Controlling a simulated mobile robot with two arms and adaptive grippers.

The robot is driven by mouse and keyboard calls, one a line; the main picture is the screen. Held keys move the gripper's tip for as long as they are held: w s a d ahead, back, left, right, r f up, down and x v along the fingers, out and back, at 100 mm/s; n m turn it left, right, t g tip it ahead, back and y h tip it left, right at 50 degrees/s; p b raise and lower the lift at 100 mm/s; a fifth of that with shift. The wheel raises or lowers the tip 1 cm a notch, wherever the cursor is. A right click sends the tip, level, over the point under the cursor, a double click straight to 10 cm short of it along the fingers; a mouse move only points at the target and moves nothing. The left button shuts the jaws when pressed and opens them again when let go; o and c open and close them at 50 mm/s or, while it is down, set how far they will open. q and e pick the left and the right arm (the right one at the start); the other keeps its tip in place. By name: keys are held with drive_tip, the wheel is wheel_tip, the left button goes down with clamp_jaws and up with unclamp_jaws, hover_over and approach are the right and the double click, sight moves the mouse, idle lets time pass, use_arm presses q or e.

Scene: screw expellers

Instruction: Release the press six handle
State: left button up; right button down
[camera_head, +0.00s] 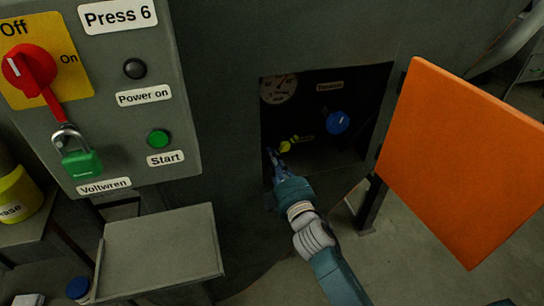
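Press 6 is the dark grey machine with a "Press 6" label (117,15) on its control panel (185,95). Its recessed compartment (330,165) is open. Inside is a small yellow handle-like part (291,144). A round blue knob (337,123) sits to its right. My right gripper (274,156) reaches into the left part of the compartment, with its fingertips close below and left of the yellow part. I cannot tell whether they touch it. The fingers are small and dark, so their opening is unclear. My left gripper is not in view.
An orange door panel (460,160) stands swung open on the right. A dial gauge (278,89) is at the compartment's upper left. The panel carries a red switch (30,70), a green padlock (80,160) and a green button (158,139). A grey tray (160,250) juts out at lower left.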

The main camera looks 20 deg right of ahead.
drive_tip(key=shift+d+f+n, duration=0.15)
drive_tip(key=shift+f+n, duration=0.2)
drive_tip(key=shift+n, duration=0.45)
drive_tip(key=shift+d+f+n, duration=0.1)
drive_tip(key=shift+f+n, duration=0.2)
drive_tip(key=shift+n, duration=0.5)
idle(2.1)
drive_tip(key=s+d, duration=0.1)
drive_tip(key=s, duration=1.1)
drive_tip(key=shift+f, duration=0.1)
